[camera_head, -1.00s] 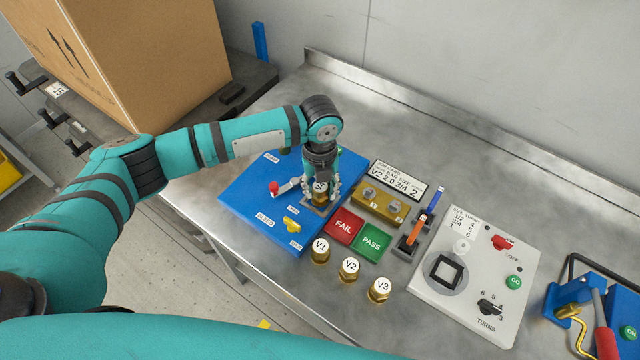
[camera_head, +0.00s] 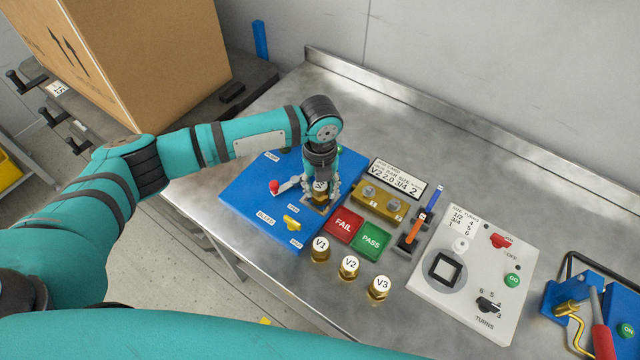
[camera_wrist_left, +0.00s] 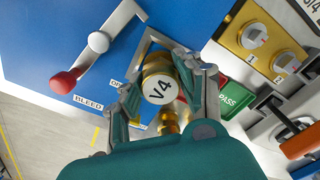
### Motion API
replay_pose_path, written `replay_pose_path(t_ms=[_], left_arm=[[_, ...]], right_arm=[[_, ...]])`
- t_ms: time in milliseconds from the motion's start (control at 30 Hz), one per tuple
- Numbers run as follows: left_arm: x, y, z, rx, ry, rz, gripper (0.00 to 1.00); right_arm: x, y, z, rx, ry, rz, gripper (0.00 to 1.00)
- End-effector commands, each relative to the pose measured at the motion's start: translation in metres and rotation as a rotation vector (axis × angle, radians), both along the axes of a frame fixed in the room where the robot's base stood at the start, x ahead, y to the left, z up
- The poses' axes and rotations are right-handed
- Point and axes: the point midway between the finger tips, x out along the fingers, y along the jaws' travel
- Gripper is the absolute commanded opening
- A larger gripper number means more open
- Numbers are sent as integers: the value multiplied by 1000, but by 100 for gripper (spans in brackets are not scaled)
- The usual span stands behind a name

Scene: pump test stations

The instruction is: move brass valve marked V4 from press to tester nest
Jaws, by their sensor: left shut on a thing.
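The brass valve marked V4 (camera_wrist_left: 159,88) sits at the blue press (camera_head: 248,205), its white cap facing up in the left wrist view. My left gripper (camera_head: 320,192) is over the press's right part, shut on this valve, with a finger on each side of the cap. The valve's lower part is mostly hidden, so I cannot tell whether it still touches its seat. The tester (camera_head: 470,330) is the light grey panel to the right, with a square dark-rimmed nest (camera_head: 446,269). My right gripper is not in view.
Brass valves V1 (camera_head: 320,250), V2 (camera_head: 348,268) and V3 (camera_head: 379,289) stand in front of the red FAIL (camera_head: 344,225) and green PASS (camera_head: 371,241) pads. A brass block (camera_head: 380,202), job card (camera_head: 396,181) and marker holder (camera_head: 412,241) lie between press and tester.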

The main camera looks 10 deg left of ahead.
Motion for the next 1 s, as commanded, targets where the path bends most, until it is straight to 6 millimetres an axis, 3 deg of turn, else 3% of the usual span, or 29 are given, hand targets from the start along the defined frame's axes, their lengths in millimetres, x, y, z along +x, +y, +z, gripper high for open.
replay_pose_path(t_ms=[133,167,333,533,700,1000], left_arm=[[0,0,0,-1,0,0,0],[0,0,0,-1,0,0,39],[0,0,0,-1,0,0,61],[0,0,0,0,0,0,62],[0,0,0,1,1,0,84],[0,0,1,0,0,0,85]], right_arm=[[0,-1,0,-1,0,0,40],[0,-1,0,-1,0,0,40],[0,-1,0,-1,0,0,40],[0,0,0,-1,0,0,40],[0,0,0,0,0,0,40],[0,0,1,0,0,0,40]])
